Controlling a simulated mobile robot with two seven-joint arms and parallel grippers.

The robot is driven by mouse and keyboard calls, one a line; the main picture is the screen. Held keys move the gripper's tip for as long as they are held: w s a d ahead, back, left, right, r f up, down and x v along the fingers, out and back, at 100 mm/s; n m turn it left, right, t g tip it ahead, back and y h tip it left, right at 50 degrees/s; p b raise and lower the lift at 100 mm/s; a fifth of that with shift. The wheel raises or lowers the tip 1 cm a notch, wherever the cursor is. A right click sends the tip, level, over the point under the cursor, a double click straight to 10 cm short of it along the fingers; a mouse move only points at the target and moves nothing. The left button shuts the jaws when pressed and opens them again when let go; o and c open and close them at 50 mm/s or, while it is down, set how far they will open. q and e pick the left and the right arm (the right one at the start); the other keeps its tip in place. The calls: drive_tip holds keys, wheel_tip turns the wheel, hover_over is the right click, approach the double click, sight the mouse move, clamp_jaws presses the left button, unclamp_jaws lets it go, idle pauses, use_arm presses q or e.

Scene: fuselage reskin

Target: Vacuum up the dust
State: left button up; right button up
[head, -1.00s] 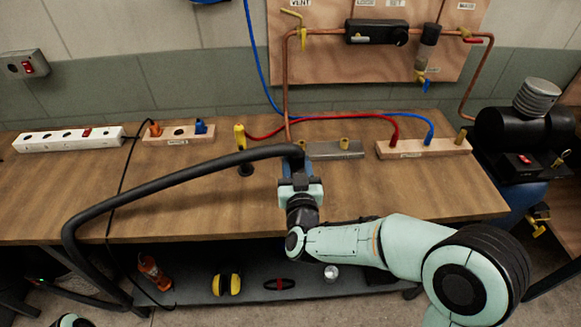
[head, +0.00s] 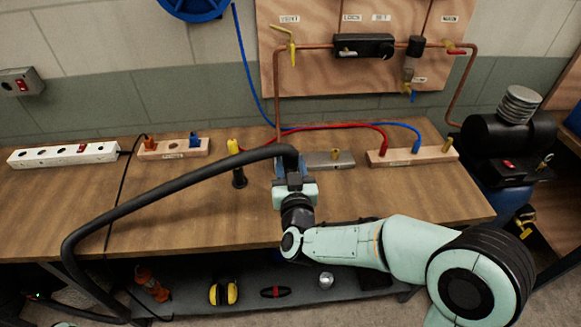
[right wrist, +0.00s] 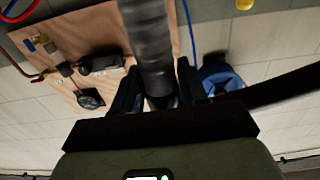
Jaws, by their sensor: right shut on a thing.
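A thick black vacuum hose (head: 150,195) arches from the lower left of the head view over the wooden workbench (head: 200,215). My right gripper (head: 294,180) is shut on the hose near its upper end, above the back half of the bench. In the right wrist view the ribbed hose (right wrist: 150,45) stands between the two dark fingers (right wrist: 158,92). The hose's mouth is hidden by my gripper in the head view. I cannot make out any dust on the bench. My left gripper is not in view.
A white power strip (head: 63,154), a wooden socket block (head: 174,148), a yellow-topped black tool (head: 237,168) and a wooden block with red and blue hoses (head: 412,156) line the back. A compressor (head: 508,145) stands right. The bench front is clear; ear defenders (head: 224,291) lie below.

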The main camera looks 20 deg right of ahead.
sight(291, 162)
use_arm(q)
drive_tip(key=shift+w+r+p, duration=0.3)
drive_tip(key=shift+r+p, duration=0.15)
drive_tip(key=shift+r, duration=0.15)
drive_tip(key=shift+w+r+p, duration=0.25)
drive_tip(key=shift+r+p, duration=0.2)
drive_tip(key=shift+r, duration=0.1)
use_arm(e)
drive_tip(key=shift+r, duration=1.5)
